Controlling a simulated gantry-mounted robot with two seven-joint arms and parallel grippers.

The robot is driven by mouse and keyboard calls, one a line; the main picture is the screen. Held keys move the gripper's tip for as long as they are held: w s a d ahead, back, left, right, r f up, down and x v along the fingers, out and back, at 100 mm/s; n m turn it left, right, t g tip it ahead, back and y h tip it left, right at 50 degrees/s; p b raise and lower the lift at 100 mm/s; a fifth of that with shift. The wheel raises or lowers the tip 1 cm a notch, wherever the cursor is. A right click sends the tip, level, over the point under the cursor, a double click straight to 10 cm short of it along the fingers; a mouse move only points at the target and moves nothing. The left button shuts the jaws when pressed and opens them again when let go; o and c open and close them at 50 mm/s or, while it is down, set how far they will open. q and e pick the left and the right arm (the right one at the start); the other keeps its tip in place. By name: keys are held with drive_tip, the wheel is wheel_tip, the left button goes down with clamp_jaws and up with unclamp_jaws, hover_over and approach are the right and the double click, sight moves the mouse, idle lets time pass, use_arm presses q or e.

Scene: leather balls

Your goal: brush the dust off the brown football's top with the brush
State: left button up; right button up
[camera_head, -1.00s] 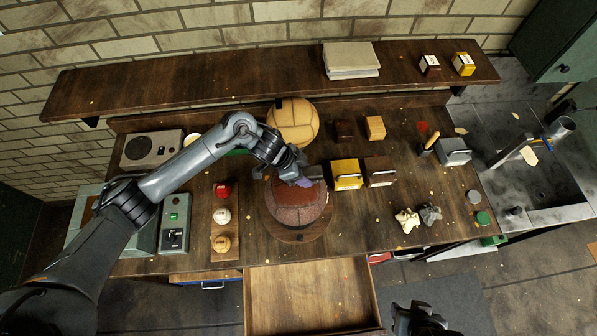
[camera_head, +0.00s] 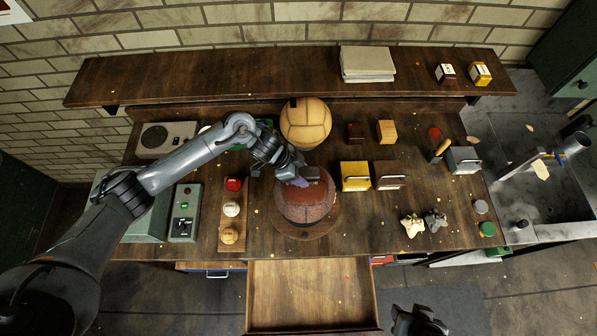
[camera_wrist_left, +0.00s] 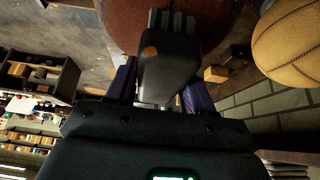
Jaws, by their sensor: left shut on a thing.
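The brown football (camera_head: 306,203) sits on a round wooden stand (camera_head: 309,234) at the middle of the bench. My left gripper (camera_head: 303,178) is at the ball's upper left edge in the head view and covers part of it. In the left wrist view its blue-purple fingers are shut on a dark brush (camera_wrist_left: 167,65). The brush's ridged end lies against or just in front of the brown football (camera_wrist_left: 130,15); I cannot tell whether they touch. My right gripper (camera_head: 418,322) shows only partly at the bottom edge, and its fingers are unclear.
A tan ball (camera_head: 305,122) stands behind the football. A yellow box (camera_head: 355,175) and a brown box (camera_head: 389,174) are to its right. Small balls (camera_head: 231,209) on a wooden strip are to its left. An open drawer (camera_head: 312,290) juts out in front.

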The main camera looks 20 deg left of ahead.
sight(309, 172)
use_arm(q)
drive_tip(key=shift+w+d, duration=0.3)
drive_tip(key=shift+d, duration=0.3)
drive_tip(key=shift+r+p, duration=1)
drive_tip(key=shift+r, duration=2.55)
